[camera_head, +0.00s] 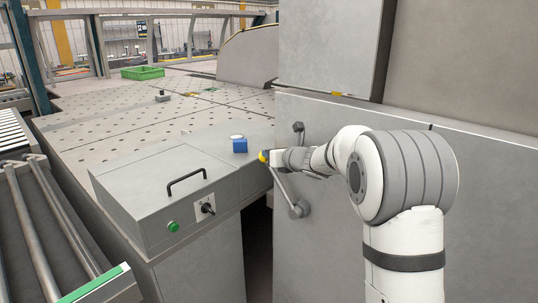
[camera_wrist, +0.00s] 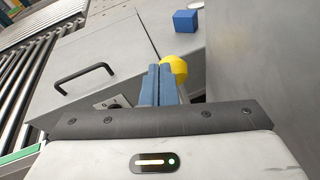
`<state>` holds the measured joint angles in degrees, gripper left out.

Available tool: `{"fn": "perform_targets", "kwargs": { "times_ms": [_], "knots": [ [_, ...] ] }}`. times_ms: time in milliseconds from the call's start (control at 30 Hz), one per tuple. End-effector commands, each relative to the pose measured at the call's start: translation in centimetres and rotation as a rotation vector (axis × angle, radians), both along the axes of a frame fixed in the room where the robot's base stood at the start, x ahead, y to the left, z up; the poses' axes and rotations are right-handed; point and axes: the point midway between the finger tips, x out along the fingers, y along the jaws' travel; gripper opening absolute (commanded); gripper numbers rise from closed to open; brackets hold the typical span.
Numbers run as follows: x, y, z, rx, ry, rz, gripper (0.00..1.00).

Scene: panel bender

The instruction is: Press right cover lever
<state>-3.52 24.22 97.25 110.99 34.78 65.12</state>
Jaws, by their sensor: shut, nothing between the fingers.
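A lever (camera_head: 281,186) with a yellow ball knob (camera_head: 263,156) is mounted by a round grey hub (camera_head: 298,209) on the side of the tall grey cabinet. Its rod slants up and to the left from the hub. My gripper (camera_head: 272,157) is at the knob end of this lever. In the wrist view the yellow knob (camera_wrist: 178,67) shows just right of the tips of my shut blue fingers (camera_wrist: 157,68). I cannot tell whether they touch it. Nothing is held. The fingers hide part of the knob, and the rod is mostly hidden there.
A second grey hub (camera_head: 298,128) sits higher on the cabinet (camera_head: 385,127). To the left is a grey box with a black handle (camera_head: 186,181), a green button (camera_head: 173,226) and a black switch (camera_head: 208,209).

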Motion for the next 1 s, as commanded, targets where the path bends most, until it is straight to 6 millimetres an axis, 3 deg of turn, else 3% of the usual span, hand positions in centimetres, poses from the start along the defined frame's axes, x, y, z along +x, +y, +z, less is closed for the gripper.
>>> {"fn": "perform_targets", "kwargs": {
  "times_ms": [133, 300, 533, 700, 1000],
  "knots": [
    [-1.9, -1.6, 1.2, 0.000, -0.007, -0.002, 0.00],
    [-3.8, -2.5, 5.0, 0.000, -0.010, -0.003, 0.00],
    [-5.6, -3.3, 8.6, -0.001, -0.007, -0.003, 0.00],
    [-6.2, -3.5, 9.7, 0.001, -0.005, -0.003, 0.00],
    [-6.3, -3.5, 9.9, 0.000, -0.004, -0.002, 0.00]
  ]
}}
